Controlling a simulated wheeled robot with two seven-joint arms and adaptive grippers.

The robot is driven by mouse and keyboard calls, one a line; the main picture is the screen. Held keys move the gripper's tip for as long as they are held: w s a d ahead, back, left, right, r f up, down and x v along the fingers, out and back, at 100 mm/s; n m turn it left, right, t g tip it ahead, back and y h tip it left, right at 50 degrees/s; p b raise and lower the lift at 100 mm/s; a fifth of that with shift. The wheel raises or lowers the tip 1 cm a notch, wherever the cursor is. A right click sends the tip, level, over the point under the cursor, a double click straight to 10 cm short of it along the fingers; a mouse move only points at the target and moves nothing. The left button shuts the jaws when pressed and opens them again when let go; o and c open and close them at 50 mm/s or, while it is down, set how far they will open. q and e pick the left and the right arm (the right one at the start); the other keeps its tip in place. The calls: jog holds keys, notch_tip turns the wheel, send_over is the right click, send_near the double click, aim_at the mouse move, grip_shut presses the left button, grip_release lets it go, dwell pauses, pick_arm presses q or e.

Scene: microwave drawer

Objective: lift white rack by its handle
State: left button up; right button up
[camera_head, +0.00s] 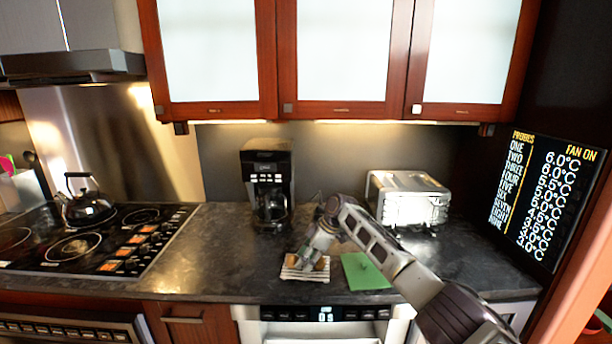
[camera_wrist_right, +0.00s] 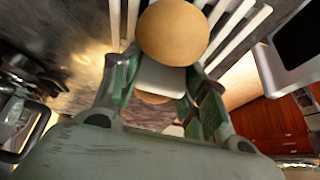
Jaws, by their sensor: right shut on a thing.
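The white rack (camera_head: 292,275) is a small slatted rack on the dark countertop, in front of the coffee maker. A round tan bun-like thing lies on it. In the right wrist view the rack's white slats (camera_wrist_right: 232,32) fan out behind the round tan thing (camera_wrist_right: 173,32). My right gripper (camera_head: 308,258) reaches down over the rack. In the wrist view its green fingers (camera_wrist_right: 155,88) are shut on a flat white piece, the rack's handle (camera_wrist_right: 160,77). Whether the rack is clear of the counter I cannot tell. My left gripper is not in view.
A green sheet (camera_head: 364,272) lies right of the rack. A coffee maker (camera_head: 267,180) and a silver toaster oven (camera_head: 409,199) stand behind. A stove with a kettle (camera_head: 88,204) is at left. The counter (camera_head: 215,240) between stove and rack is clear.

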jog(key=shift+r+p, duration=0.7)
jog(key=shift+r, duration=0.4)
jog(key=shift+r+p, duration=0.3)
jog(key=shift+r, duration=0.15)
jog(key=shift+r+p, duration=0.35)
jog(key=shift+r, duration=0.1)
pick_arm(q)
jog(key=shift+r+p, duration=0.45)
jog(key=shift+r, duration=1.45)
pick_arm(e)
jog(key=shift+r, duration=0.65)
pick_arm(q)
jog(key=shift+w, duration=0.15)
